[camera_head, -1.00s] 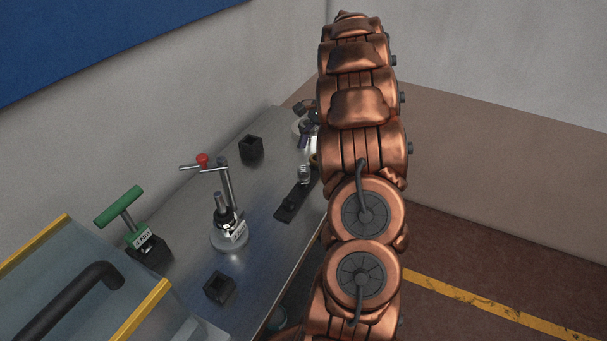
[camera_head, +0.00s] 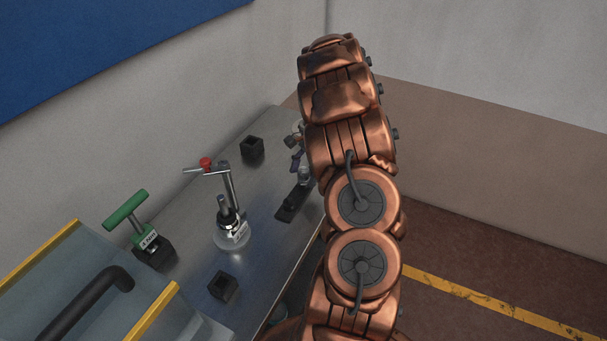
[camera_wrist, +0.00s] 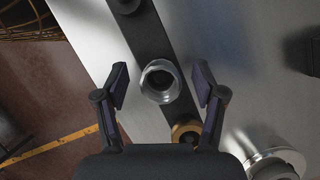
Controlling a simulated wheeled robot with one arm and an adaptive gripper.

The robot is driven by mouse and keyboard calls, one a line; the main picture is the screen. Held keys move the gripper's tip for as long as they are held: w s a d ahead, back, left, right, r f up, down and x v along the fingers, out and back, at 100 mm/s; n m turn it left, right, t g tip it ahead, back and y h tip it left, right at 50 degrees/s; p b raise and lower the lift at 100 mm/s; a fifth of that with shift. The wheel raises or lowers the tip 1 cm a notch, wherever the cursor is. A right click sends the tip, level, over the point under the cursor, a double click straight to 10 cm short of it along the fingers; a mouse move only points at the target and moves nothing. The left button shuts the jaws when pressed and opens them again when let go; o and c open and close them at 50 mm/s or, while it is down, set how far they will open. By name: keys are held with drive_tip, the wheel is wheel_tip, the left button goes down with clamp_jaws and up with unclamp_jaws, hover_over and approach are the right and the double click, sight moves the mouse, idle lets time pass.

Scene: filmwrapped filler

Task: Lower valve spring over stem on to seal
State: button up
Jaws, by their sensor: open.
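The valve spring appears to be the silvery ringed piece (camera_wrist: 160,80) standing on a dark strip (camera_wrist: 150,33). In the wrist view my gripper (camera_wrist: 161,86) is open, with one finger on each side of this piece and a gap on both sides. In the head view the piece (camera_head: 304,176) shows just left of my arm, with part of my gripper above it. The likely stem (camera_head: 223,204) is an upright grey pin with a black collar, perhaps the seal, on a silver domed base (camera_head: 231,237) with a white label.
A post with a lever and red knob (camera_head: 206,163) stands behind the domed base. A green T-handle tool (camera_head: 126,207) sits in a black block. Black boxes (camera_head: 252,148) (camera_head: 223,287) stand on the metal bench. A brass ring (camera_wrist: 186,132) and round metal base (camera_wrist: 275,163) are near my gripper.

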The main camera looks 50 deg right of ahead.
drive_tip(key=c, duration=1.2)
drive_tip(key=shift+c, duration=0.2)
